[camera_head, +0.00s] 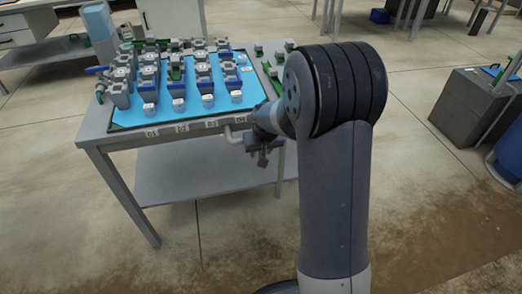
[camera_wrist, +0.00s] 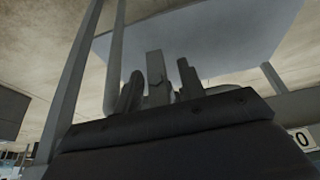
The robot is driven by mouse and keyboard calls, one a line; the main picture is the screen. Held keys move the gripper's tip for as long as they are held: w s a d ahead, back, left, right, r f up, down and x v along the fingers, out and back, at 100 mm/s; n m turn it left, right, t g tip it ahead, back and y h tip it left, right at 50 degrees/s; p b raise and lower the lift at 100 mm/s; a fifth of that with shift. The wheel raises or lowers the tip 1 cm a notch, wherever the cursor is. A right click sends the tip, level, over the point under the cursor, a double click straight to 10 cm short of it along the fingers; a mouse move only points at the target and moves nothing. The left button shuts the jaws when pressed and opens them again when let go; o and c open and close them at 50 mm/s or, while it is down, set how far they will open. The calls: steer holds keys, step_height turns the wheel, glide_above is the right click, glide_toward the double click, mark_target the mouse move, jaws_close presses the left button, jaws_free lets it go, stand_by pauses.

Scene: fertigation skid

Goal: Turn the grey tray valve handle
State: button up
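A grey pipe (camera_head: 233,136) bends down under the front edge of the table, left of my gripper. A grey vertical tube (camera_wrist: 114,60) stands left of the fingers in the wrist view. I cannot single out the grey tray valve handle for sure. My gripper (camera_head: 262,158) is low in front of the table's front right corner, below the tabletop. In the wrist view its fingers (camera_wrist: 160,85) stand apart. A grey upright piece (camera_wrist: 156,75) shows between them, with gaps on both sides; I cannot tell whether it is the handle. My dark wrist housing hides what lies below.
The table (camera_head: 95,125) carries a blue tray (camera_head: 125,118) with several rows of valve blocks. Labels line its front edge; one label (camera_wrist: 303,139) is at right in the wrist view. A table leg (camera_head: 280,170) stands just behind my gripper. The floor in front is clear.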

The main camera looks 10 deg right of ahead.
steer(key=shift+c, duration=0.2)
jaws_close()
